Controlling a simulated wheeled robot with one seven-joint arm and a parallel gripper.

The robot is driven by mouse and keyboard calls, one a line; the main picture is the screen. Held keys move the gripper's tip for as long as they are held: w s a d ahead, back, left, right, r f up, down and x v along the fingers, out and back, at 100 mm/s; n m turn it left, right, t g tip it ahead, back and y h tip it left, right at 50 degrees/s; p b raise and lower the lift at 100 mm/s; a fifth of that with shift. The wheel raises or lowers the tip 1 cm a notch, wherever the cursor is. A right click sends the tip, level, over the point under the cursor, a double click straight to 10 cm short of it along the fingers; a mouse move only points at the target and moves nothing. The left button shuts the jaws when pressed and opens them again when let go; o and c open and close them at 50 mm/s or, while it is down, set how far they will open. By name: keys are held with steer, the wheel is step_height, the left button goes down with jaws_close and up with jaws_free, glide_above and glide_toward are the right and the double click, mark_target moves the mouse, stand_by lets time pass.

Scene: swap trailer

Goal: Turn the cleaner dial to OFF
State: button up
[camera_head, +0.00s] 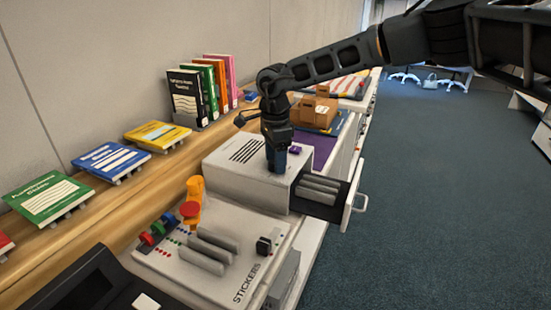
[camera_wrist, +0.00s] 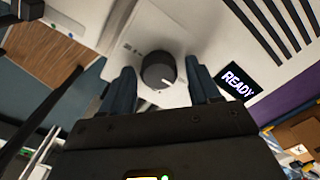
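The cleaner (camera_head: 235,179) is a white box with dark vent slots on top, standing on the counter in the head view. Its dial (camera_wrist: 158,70) is a round black knob with a white pointer mark, seen in the wrist view on the white top panel. My gripper (camera_wrist: 163,86) is open, with one finger on each side of the dial and visible gaps to it. In the head view my gripper (camera_head: 276,166) points down at the top of the cleaner and hides the dial. A screen (camera_wrist: 237,80) beside it reads READY. The dial's labels are not readable.
An open drawer (camera_head: 326,190) with a handle sticks out from the cleaner's right side. A panel labelled STICKERS (camera_head: 225,273), with an orange knob and levers, stands in front. Books (camera_head: 205,90) line the wooden shelf behind. Blue floor (camera_head: 440,190) is clear at right.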

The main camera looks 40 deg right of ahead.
steer(key=shift+o, duration=0.5)
step_height(320, 180, up, 8)
steer(key=shift+f+b, duration=0.1)
steer(key=shift+b, duration=0.45)
